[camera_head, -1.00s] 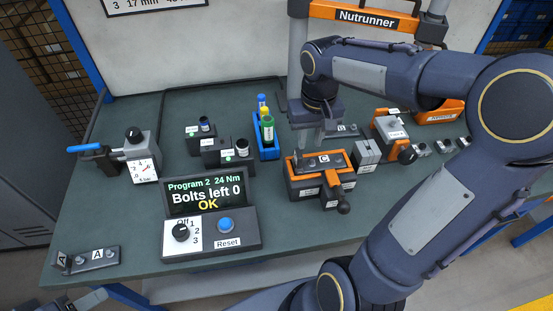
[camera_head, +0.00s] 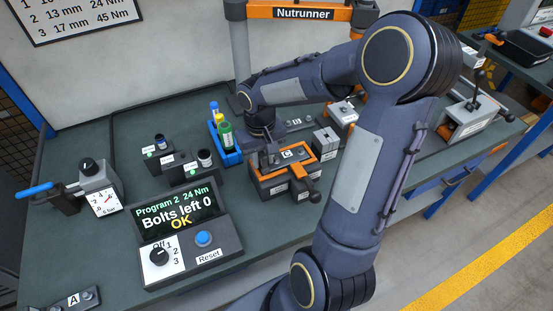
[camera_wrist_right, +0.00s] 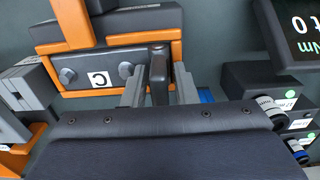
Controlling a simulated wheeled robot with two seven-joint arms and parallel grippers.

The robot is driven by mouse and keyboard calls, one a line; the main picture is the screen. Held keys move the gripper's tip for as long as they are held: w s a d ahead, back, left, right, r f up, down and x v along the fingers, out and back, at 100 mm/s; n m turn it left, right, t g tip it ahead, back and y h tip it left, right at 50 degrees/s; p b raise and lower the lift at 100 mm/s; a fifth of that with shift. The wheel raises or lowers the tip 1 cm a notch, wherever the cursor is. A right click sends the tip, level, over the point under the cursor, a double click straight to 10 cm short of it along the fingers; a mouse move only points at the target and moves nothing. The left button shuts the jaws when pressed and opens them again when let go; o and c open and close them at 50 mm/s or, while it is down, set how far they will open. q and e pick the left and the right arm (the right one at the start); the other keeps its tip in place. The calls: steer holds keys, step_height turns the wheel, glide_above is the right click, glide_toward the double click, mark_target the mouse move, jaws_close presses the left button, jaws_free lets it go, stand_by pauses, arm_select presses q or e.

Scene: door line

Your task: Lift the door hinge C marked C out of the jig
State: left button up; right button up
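Door hinge C (camera_head: 298,153) is a dark plate with a white C label and bolts, lying in the orange-and-black jig (camera_head: 290,188). In the right wrist view the hinge (camera_wrist_right: 80,76) has an upright dark post at one end. My right gripper (camera_head: 266,151) is at the hinge's left end in the head view, partly hidden by its own wrist. In the right wrist view my right gripper (camera_wrist_right: 160,88) has its two grey fingers on either side of the post, with narrow gaps showing. My left gripper is out of view.
The nutrunner controller (camera_head: 185,240) reads "Bolts left 0 OK". A blue holder with bottles (camera_head: 224,140) stands close behind the gripper on the left. Grey blocks (camera_head: 325,142) stand right of the jig. Part A (camera_head: 75,298) lies at the front left.

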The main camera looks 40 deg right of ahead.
jaws_close()
steer(key=shift+r, duration=0.15)
